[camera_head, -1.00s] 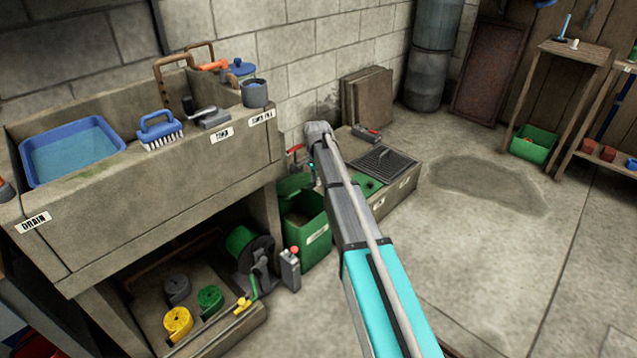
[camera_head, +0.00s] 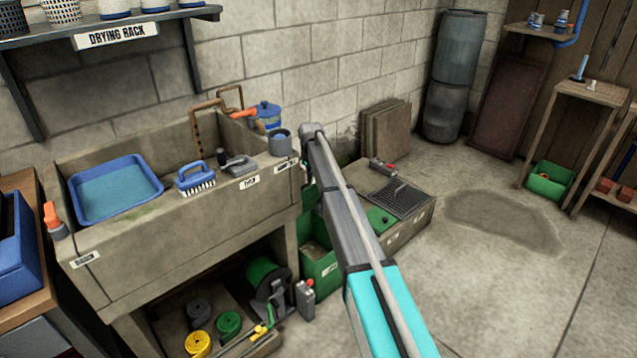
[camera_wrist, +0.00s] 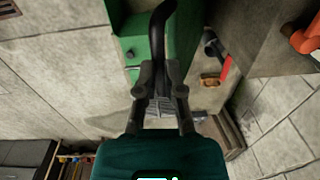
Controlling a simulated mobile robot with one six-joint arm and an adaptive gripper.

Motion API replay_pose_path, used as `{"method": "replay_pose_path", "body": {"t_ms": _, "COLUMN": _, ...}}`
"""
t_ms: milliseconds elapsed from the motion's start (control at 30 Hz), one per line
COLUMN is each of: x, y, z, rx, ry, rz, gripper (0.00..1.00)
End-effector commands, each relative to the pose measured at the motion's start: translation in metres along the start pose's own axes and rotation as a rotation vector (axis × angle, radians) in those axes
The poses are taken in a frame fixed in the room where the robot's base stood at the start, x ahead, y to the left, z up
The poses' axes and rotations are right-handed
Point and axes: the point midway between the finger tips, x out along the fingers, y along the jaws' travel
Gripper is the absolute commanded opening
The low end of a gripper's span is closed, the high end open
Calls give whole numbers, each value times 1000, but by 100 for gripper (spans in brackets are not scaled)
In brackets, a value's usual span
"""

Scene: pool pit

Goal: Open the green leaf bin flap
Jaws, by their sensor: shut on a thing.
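The green leaf bin (camera_head: 318,268) stands on the floor beside the sink, right of the hose reel. Its green flap (camera_head: 309,197) stands raised at the bin's top, partly hidden by my arm. In the wrist view, my gripper (camera_wrist: 160,82) is shut on a dark curved handle (camera_wrist: 163,30), with green surfaces just behind it. I cannot tell which of these green surfaces belong to the flap. The gripper's fingers are hidden behind my arm in the head view.
The stone sink (camera_head: 190,222) with a blue tub (camera_head: 115,187), a brush (camera_head: 195,180) and a grey pot (camera_head: 280,142) is close on the left. A low stone block with a dark grate (camera_head: 400,198) lies right of the bin.

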Motion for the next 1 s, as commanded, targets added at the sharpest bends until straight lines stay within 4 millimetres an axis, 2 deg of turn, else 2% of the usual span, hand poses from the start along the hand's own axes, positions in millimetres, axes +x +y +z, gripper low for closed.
{"method": "replay_pose_path", "body": {"t_ms": 33, "x": 0, "y": -22, "z": 2, "rx": -3, "ry": -3, "rz": -25, "gripper": 0}}
{"method": "replay_pose_path", "body": {"t_ms": 200, "x": -3, "y": -35, "z": 4, "rx": -2, "ry": -3, "rz": -25, "gripper": 0}}
{"method": "replay_pose_path", "body": {"t_ms": 667, "x": -2, "y": -38, "z": 6, "rx": -4, "ry": -3, "rz": -25, "gripper": 0}}
{"method": "replay_pose_path", "body": {"t_ms": 700, "x": -2, "y": -38, "z": 6, "rx": -5, "ry": -3, "rz": -24, "gripper": 11}}
{"method": "replay_pose_path", "body": {"t_ms": 900, "x": -3, "y": -37, "z": 6, "rx": -5, "ry": -2, "rz": -26, "gripper": 48}}
{"method": "replay_pose_path", "body": {"t_ms": 933, "x": -3, "y": -36, "z": 6, "rx": -5, "ry": -2, "rz": -25, "gripper": 53}}
{"method": "replay_pose_path", "body": {"t_ms": 1000, "x": -4, "y": -35, "z": 6, "rx": -4, "ry": -2, "rz": -24, "gripper": 53}}
